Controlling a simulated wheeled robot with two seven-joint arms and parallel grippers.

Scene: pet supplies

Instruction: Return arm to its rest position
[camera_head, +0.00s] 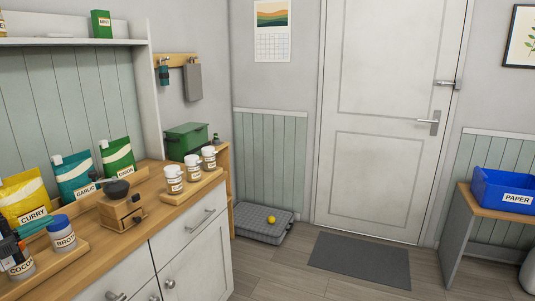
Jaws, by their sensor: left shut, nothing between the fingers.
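My left gripper (18,244), dark with an orange part, shows at the far left edge, cut off by the frame. It is low over the wooden counter (95,262), right by a jar labelled COCO (20,268), which it partly overlaps in the picture. It is shut and holds nothing. Whether it touches the jar is not clear. My right gripper is not in view.
A BROTH jar (62,236), a teal-handled item (38,226), a wooden grinder (122,208) and pouches labelled CURRY (24,200), GARLIC (76,178) and ONION (117,157) crowd the counter. Three white jars stand on a wooden tray (194,187). The floor by the door (380,130) is open.

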